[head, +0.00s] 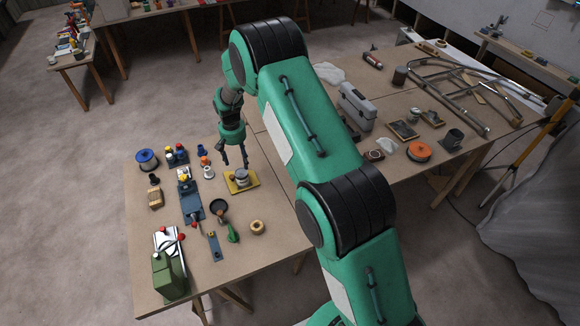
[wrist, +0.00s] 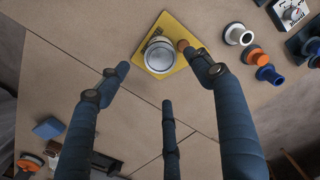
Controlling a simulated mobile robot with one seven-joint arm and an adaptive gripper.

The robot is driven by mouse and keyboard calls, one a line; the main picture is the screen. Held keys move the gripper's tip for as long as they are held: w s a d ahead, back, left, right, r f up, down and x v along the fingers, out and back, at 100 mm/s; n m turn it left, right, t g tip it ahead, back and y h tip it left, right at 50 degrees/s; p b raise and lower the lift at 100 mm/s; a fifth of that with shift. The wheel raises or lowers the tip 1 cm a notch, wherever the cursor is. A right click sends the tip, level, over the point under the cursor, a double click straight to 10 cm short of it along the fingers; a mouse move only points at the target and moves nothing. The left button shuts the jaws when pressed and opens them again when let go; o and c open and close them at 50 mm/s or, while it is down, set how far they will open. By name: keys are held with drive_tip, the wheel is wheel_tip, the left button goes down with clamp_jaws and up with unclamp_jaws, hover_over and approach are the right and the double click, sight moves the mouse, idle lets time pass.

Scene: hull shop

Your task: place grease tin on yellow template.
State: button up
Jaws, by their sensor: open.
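The grease tin (head: 242,177), a short silver-grey cylinder, stands on the yellow template (head: 232,187) near the right side of the near table. In the wrist view, the tin (wrist: 159,55) sits within the outline of the yellow template (wrist: 168,20), with yellow showing round much of it. My gripper (head: 236,163) is just above and behind the tin in the head view. In the wrist view, my gripper (wrist: 158,82) has its three dark blue fingers spread open and empty. The fingertips look apart from the tin, though the right one reaches over the template's edge.
A grey toolbox (head: 357,105) and an orange disc (head: 419,151) are on the adjoining table. Bare tabletop lies right of the template.

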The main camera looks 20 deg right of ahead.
drive_tip(key=s+d+r+t, duration=0.1)
drive_tip(key=s+r, duration=0.5)
drive_tip(key=r, duration=0.5)
drive_tip(key=s+d+r+t, duration=0.1)
drive_tip(key=s+r, duration=0.5)
drive_tip(key=r, duration=0.6)
drive_tip(key=s+d+r+t, duration=0.1)
drive_tip(key=s+r, duration=0.5)
drive_tip(key=r, duration=0.5)
drive_tip(key=s+d+r+n+t, duration=0.1)
drive_tip(key=s+r, duration=0.4)
drive_tip(key=s, duration=0.3)
drive_tip(key=s+d+r, duration=0.1)
drive_tip(key=s+r, duration=0.4)
drive_tip(key=s, duration=0.4)
drive_tip(key=s+t, duration=0.1)
drive_tip(key=s, duration=1.5)
drive_tip(key=shift+d+f+n+t, duration=0.3)
drive_tip(key=shift+d+n, duration=0.1)
drive_tip(key=shift+d, duration=0.05)
wheel_tip(320, 180, down, 8)
drive_tip(key=b, duration=0.8)
drive_tip(key=shift+f+b, duration=0.25)
drive_tip(key=shift+b, duration=0.05)
